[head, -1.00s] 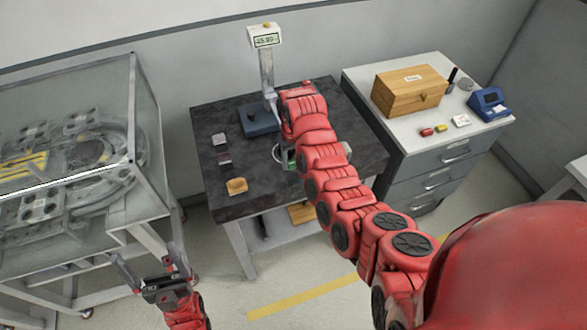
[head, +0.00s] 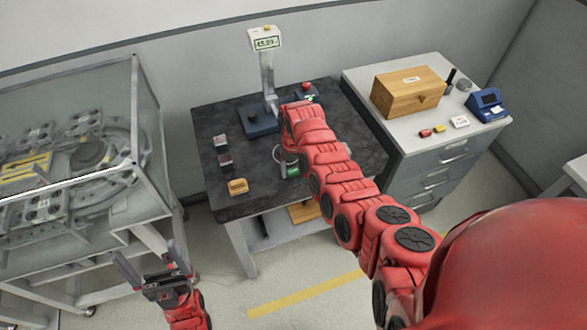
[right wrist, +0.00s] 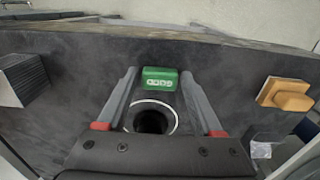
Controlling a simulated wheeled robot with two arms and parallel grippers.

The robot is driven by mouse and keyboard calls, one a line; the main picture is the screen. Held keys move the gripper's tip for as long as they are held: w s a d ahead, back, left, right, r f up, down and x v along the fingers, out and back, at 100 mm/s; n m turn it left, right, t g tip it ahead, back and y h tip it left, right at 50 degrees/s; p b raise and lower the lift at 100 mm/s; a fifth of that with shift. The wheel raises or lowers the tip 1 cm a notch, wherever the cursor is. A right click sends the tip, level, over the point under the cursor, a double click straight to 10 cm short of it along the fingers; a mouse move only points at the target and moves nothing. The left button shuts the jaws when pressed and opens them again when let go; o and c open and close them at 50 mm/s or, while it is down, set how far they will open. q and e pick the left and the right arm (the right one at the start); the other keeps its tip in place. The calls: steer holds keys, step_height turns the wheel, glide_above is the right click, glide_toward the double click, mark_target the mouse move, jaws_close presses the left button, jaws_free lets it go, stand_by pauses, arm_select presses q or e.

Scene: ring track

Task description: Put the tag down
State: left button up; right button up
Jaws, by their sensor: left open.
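The green tag (right wrist: 160,79) with pale lettering lies at the dark table top, between the fingertips of my right gripper (right wrist: 160,73). Narrow gaps show on both sides of the tag, so the fingers look open around it. In the head view the tag (head: 293,172) shows as a small green patch beside my right arm; that gripper's fingers are hidden there. A white circle around a dark round opening (right wrist: 152,119) sits close to the tag, between the fingers. My left gripper (head: 149,253) is open and empty, in front of the table and away from the tag.
The dark table (head: 222,200) carries a stand with a display (head: 265,42), two small dark blocks and a yellow-orange block (head: 237,187). A glass-sided case (head: 70,160) stands left. A cabinet with a wooden box (head: 410,92) stands right.

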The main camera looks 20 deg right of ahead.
mark_target(293, 171)
steer(key=shift+o, duration=0.9)
steer(key=shift+r, duration=0.1)
steer(key=shift+r, duration=0.2)
steer(key=shift+w+r, duration=0.15)
steer(key=shift+r, duration=0.35)
step_height(293, 171, up, 4)
steer(key=shift+r+b, duration=0.15)
steer(key=shift+b, duration=0.95)
step_height(293, 171, up, 7)
steer(key=p, duration=0.2)
steer(key=shift+f, duration=0.2)
steer(key=shift+f, duration=0.1)
